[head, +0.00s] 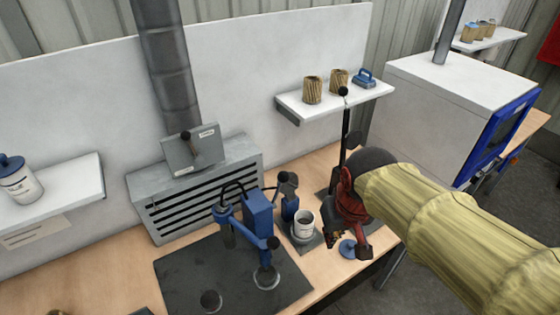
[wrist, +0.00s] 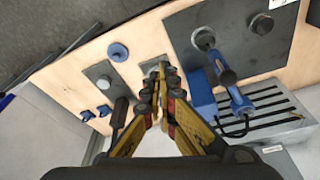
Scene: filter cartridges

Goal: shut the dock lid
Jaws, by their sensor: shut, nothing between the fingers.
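The dock seems to be the grey slotted box (head: 200,205) at the back of the bench. A grey plate with a dark knob and a white label, likely its lid (head: 205,156), stands tilted up on top of it in the head view. My gripper (head: 345,240) is well to the right of the box, over the bench's right part. In the wrist view its fingers (wrist: 163,80) are together and empty.
A white cup (head: 303,226) stands between clamp and gripper. A black ball-topped lever (head: 345,130) rises behind my gripper. A shelf (head: 330,108) holds tan filters. A white cabinet (head: 450,105) stands right.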

